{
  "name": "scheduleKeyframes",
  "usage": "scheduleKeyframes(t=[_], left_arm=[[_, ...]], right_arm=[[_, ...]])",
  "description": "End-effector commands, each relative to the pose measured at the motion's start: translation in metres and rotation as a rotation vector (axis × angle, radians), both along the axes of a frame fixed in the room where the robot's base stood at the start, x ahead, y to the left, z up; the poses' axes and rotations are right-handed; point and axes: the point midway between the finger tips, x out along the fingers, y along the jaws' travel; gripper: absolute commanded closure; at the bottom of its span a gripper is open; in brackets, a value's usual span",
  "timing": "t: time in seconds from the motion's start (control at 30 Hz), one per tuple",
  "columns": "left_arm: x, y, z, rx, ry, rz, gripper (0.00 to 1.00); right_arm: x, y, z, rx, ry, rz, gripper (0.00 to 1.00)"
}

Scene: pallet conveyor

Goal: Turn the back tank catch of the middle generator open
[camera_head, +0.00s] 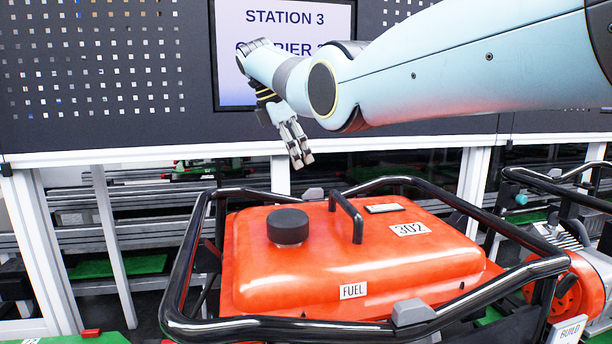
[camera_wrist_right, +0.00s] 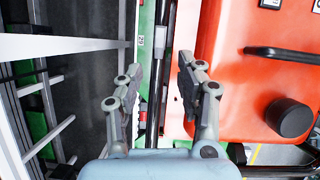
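The generator in front of me has a red fuel tank (camera_head: 350,255) marked FUEL and 302, inside a black tube frame (camera_head: 185,270). A small grey block, seemingly the back tank catch (camera_head: 313,193), shows at the tank's far edge by the back rail. A similar grey catch (camera_head: 412,312) sits at the front rail. My right gripper (camera_head: 302,158) hangs fingers-down above and behind the back edge, apart from the catch. My left gripper is out of view.
A black cap (camera_head: 288,226) and a black handle (camera_head: 347,218) rise from the tank top. Another generator (camera_head: 580,250) stands close at the right. A station screen (camera_head: 285,35) and perforated panel (camera_head: 95,70) are behind my right arm. Grey rails run behind the frame.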

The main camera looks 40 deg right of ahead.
Motion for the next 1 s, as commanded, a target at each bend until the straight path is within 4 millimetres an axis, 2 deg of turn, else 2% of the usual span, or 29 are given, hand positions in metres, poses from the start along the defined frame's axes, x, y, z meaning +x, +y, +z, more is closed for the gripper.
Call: scheduleKeyframes(t=[0.1,0.27,1.0], left_arm=[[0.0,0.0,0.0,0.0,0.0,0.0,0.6],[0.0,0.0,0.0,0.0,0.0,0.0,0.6],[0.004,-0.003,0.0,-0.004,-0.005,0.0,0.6]], right_arm=[[0.003,0.007,0.018,0.0,-0.001,0.001,0.62],[0.004,0.011,0.029,0.0,0.001,0.0,0.62],[0.005,0.012,0.03,0.0,0.002,0.001,0.62]])
